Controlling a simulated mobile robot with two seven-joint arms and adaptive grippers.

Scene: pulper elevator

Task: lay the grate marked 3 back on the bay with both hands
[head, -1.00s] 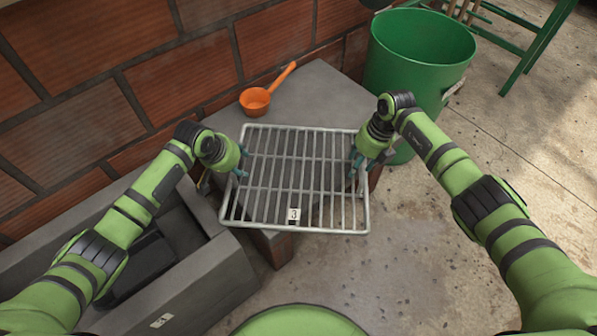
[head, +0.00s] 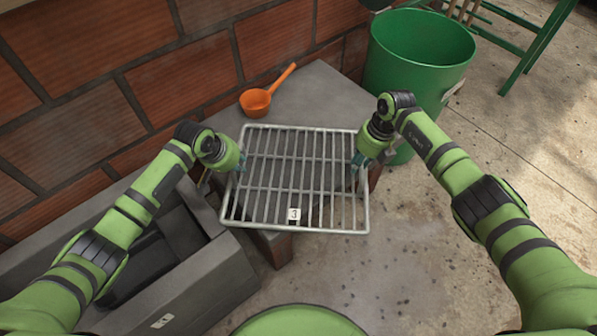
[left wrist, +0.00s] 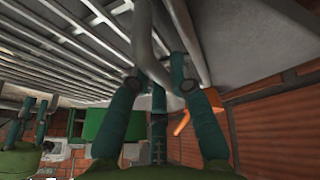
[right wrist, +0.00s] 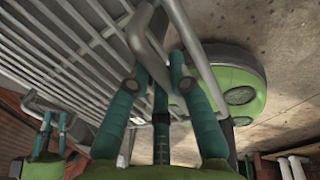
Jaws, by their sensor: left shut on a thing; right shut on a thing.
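The grate (head: 290,229), a pale metal rack with a white tag marked 3, lies across the grey block, its near edge overhanging the front. My left gripper (head: 240,168) is shut on the grate's left side handle, which shows in the left wrist view (left wrist: 155,70). My right gripper (head: 357,162) is shut on the right side handle, seen in the right wrist view (right wrist: 152,65). Whether the grate touches the block is hard to tell. The bay (head: 205,278), a dark grey open trough with a tag on its front wall, is at the lower left.
An orange ladle (head: 256,101) lies on the grey block (head: 325,90) behind the grate. A green bucket (head: 415,75) stands at the back right, near green furniture legs (head: 535,45). A brick wall (head: 100,70) runs behind. The concrete floor (head: 420,240) at right is clear.

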